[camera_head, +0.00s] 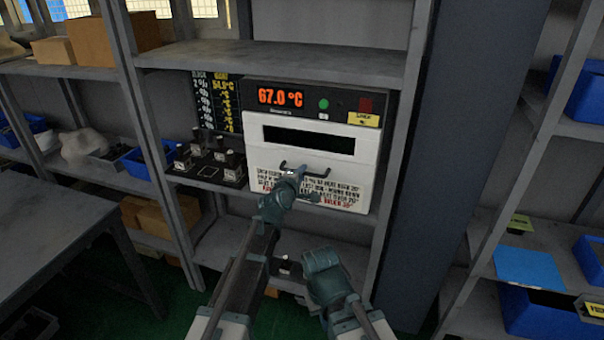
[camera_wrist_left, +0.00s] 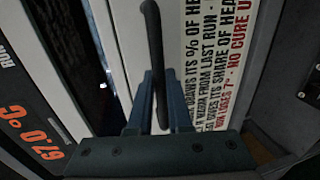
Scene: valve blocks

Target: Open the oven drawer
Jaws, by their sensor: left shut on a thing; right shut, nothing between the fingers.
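The oven (camera_head: 258,130) stands on a shelf, with a white front, a dark window strip and a red 67.0 °C display. Its dark bar handle (camera_head: 318,174) is on the lower front, above printed lettering. My left gripper (camera_head: 297,171) is shut on the handle. In the left wrist view the handle (camera_wrist_left: 152,35) runs between the two fingers of the left gripper (camera_wrist_left: 160,85). I see no clear gap around the drawer front. My right gripper (camera_head: 320,260) is shut and empty, lower and in front of the shelf, apart from the oven; its fingertips are hard to make out.
A dark tray with several valve blocks (camera_head: 208,165) sits left of the oven. A display board (camera_head: 215,100) stands behind it. Shelf uprights flank the oven, with a wide dark post (camera_head: 430,160) to the right. A grey table (camera_head: 50,210) is at the left.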

